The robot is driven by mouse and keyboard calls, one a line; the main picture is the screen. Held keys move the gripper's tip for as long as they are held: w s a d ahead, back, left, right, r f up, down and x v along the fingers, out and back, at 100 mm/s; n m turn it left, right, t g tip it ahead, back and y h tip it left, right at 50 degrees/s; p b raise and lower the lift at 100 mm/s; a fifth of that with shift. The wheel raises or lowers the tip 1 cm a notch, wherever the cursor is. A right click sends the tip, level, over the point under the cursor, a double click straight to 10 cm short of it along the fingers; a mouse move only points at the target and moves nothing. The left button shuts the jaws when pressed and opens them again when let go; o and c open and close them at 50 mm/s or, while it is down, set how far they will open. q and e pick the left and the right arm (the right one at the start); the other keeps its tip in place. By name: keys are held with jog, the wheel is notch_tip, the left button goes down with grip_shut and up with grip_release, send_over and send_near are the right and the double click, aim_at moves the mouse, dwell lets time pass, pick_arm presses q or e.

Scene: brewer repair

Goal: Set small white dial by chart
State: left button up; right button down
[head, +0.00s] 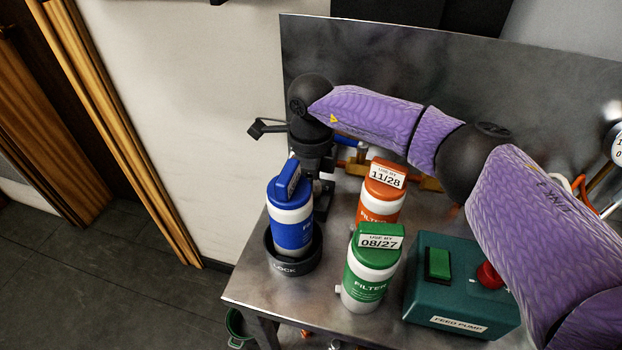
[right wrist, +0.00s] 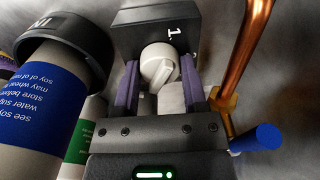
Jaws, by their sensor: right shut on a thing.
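In the right wrist view the small white dial (right wrist: 157,64) sits on the face of a dark box (right wrist: 145,20), with a white "1" mark partly showing at upper right. My right gripper (right wrist: 161,76) has its two purple fingers on either side of the dial and is shut on it. The dial's raised ridge slants; its exact setting cannot be read. In the head view my right arm reaches across to the back left, and my right gripper (head: 318,180) is mostly hidden behind the blue filter. The dial is hidden there. No chart is readable. My left gripper is not in view.
Blue (head: 291,228), orange (head: 380,195) and green (head: 371,270) filters stand on the metal bench (head: 250,290). The blue one is in a black "LOCK" ring (head: 292,266). A feed pump box (head: 462,290) stands right.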

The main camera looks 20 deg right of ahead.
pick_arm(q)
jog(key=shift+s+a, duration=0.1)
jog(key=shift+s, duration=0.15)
pick_arm(e)
jog(key=shift+c, duration=0.7)
grip_release()
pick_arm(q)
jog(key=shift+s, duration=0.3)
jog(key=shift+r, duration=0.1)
pick_arm(e)
jog(key=shift+r, duration=0.15)
notch_tip(320, 180, up, 9)
jog(key=shift+f+p, duration=0.1)
jog(key=shift+p, duration=1.05)
jog(key=shift+r, duration=0.5)
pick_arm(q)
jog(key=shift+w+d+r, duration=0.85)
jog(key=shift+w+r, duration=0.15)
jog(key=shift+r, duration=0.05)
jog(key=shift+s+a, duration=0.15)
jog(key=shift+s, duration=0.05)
